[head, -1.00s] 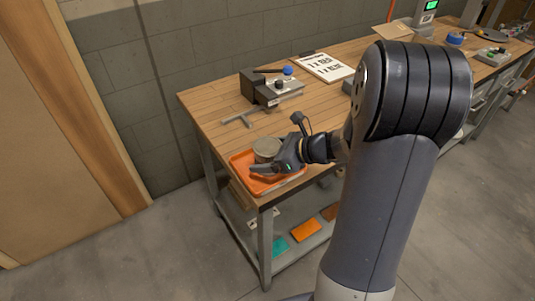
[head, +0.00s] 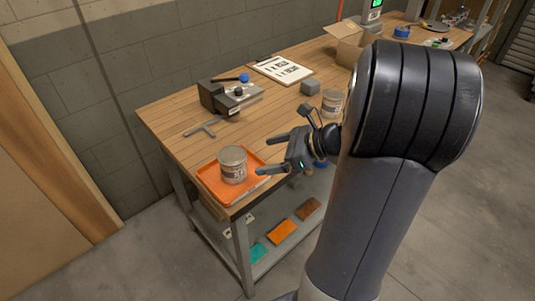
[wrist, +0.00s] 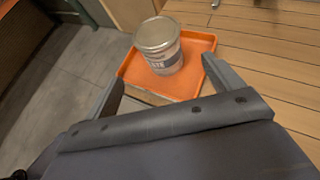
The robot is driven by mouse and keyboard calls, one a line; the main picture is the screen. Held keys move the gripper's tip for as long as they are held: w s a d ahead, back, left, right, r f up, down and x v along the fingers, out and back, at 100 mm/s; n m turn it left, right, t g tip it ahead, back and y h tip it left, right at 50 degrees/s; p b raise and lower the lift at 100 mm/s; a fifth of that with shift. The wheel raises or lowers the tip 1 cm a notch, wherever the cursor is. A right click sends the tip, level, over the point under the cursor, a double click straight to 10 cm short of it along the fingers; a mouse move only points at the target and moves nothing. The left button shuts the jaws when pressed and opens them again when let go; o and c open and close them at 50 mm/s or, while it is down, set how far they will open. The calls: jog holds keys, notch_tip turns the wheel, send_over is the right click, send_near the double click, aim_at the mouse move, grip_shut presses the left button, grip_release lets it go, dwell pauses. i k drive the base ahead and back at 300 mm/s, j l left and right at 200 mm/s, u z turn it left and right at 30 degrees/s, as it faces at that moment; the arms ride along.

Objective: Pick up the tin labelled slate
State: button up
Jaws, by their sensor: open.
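A grey metal tin (head: 232,166) stands upright on an orange tray (head: 206,182) at the near left corner of the bench. In the wrist view the tin stands beyond the fingertips, with a gap and no contact. Another tin (head: 331,104) stands further back on the bench, partly hidden by my arm; its label is unreadable.
A grey vice-like block (head: 228,97) and a T-shaped metal tool (head: 206,129) lie behind the tray. A grey cube (head: 310,87), a clipboard (head: 281,70) and a cardboard box (head: 345,43) are further back. Coloured panels (head: 283,233) lie on the lower shelf.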

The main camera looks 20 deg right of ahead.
aim_at(331, 106)
jog(key=z, duration=1.1)
